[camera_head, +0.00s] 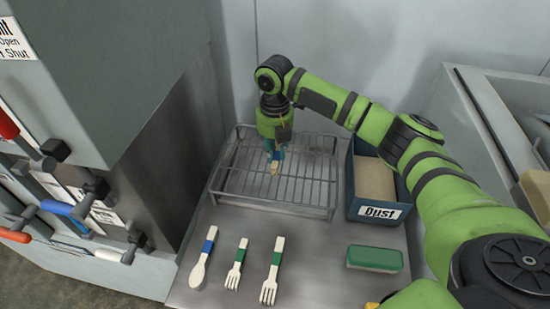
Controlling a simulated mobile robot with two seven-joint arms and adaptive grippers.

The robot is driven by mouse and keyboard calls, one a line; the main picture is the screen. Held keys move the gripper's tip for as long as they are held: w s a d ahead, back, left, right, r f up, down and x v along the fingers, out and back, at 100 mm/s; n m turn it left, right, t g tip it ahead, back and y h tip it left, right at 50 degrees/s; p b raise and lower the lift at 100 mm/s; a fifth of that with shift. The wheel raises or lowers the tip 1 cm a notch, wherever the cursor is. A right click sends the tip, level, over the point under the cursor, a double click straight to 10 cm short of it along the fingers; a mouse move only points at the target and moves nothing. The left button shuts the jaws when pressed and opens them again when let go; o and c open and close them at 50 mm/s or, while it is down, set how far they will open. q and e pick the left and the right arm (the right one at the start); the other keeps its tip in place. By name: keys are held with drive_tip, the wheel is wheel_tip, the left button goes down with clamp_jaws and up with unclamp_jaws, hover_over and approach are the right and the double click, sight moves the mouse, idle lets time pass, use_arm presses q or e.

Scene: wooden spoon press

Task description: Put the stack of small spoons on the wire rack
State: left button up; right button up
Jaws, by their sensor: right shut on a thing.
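The wire rack (235,182) stands at the back of the metal table. My right gripper (274,150) points down over the rack's middle and is shut on a small pale wooden piece with a blue-green band, which looks like the stack of small spoons (275,168). The lower end of the stack shows below the fingers; the rest is hidden by them. I cannot tell whether it touches the rack's wires. My left gripper is not in view.
A blue box labelled DUST (377,211) stands right of the rack. In front lie a blue-banded spoon (203,258), a small fork (236,265), a larger fork (272,272) and a green brush or block (375,258). A machine with coloured handles stands left.

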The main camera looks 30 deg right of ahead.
sight(275, 154)
wheel_tip(275, 154, down, 3)
drive_tip(key=shift+f+p, duration=0.15)
drive_tip(key=shift+p, duration=0.4)
drive_tip(key=shift+f, duration=0.45)
drive_tip(key=o, duration=0.9)
drive_tip(key=shift+f, duration=0.1)
wheel_tip(275, 154, up, 12)
drive_tip(key=shift+r+b, duration=0.15)
drive_tip(key=shift+b, duration=1.1)
